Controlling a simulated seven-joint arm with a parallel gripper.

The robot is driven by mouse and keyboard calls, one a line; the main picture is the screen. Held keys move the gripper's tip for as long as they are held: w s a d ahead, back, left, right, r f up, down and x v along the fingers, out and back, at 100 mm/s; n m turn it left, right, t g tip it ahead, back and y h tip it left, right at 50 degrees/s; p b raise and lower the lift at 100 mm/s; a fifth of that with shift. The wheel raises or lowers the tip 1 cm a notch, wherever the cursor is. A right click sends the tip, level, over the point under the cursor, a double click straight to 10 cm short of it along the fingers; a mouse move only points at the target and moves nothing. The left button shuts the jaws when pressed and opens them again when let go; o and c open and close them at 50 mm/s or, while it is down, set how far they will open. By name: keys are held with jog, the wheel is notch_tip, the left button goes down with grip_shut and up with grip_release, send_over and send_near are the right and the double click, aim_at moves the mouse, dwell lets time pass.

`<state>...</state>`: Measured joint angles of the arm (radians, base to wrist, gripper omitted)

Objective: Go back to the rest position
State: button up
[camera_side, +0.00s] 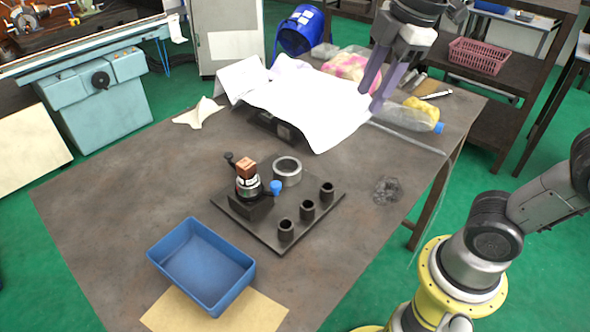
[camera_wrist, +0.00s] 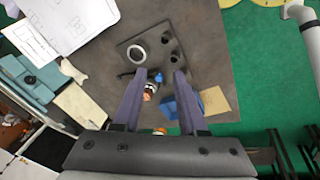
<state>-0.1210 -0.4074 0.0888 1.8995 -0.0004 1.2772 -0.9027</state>
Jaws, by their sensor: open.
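My gripper (camera_side: 372,98) is raised over the back right part of the table in the side view, apart from the fixture. Its two fingers are spread with nothing between them, and they also show open in the wrist view (camera_wrist: 160,74). The indexing chuck (camera_side: 247,187) stands on a dark plate (camera_side: 264,232) in the middle of the table. A brown block (camera_side: 246,168) sits in the top of the chuck. A lever with a blue knob (camera_side: 276,187) sticks out beside it. In the wrist view the fingers partly hide the chuck (camera_wrist: 151,88).
A metal ring (camera_side: 287,171) and three dark hollow cylinders (camera_side: 307,209) stand on the plate. An empty blue tray (camera_side: 203,265) lies at the front. White papers (camera_side: 306,98), a plastic bottle (camera_side: 408,117) and other clutter lie at the back, near my gripper. The table's left side is clear.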

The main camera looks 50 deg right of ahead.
jog(key=s+d+f+m+t, duration=0.2)
jog(key=s+d+f+m, duration=0.1)
jog(key=s+f+m, duration=0.5)
jog(key=shift+s+f+m, duration=0.15)
jog(key=shift+f+m, duration=0.7)
jog(key=shift+m, duration=1.05)
